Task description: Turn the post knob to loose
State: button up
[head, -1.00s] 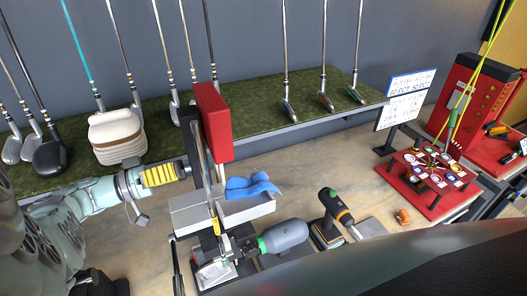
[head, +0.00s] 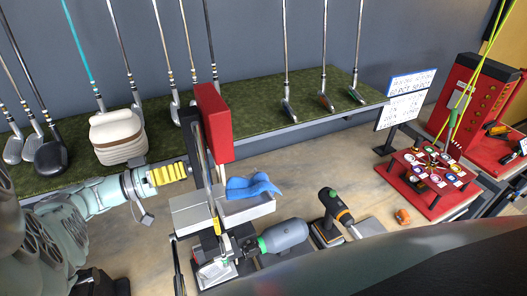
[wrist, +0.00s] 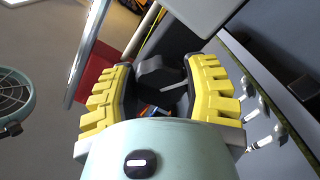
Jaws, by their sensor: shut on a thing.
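The post (head: 203,160) stands upright on the bench, with a red block (head: 214,122) at its top. My gripper (head: 187,171) reaches in from the left, level with the post's left side. In the wrist view, its yellow-padded fingers (wrist: 160,90) are on both sides of a dark grey knob (wrist: 157,70) and shut on it. The knob has a rounded lobe facing the camera. The gripper hides the knob in the head view. I cannot read the knob's loose or tight position.
A blue cloth (head: 252,186) lies on a grey tray right of the post.

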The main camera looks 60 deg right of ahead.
jog(key=shift+c, duration=0.9)
jog(key=shift+n, duration=0.3)
jog(key=shift+a+n+b, duration=0.1)
jog(key=shift+n+b, duration=0.8)
jog(key=shift+n, duration=0.3)
jog(key=n, duration=0.3)
jog(key=shift+r+n, duration=0.1)
jog(key=shift+n, duration=0.2)
jog(key=n, duration=0.4)
jog(key=shift+n, duration=0.3)
jog(key=n, duration=0.6)
jog(key=n+b, duration=0.1)
jog(key=n, duration=0.5)
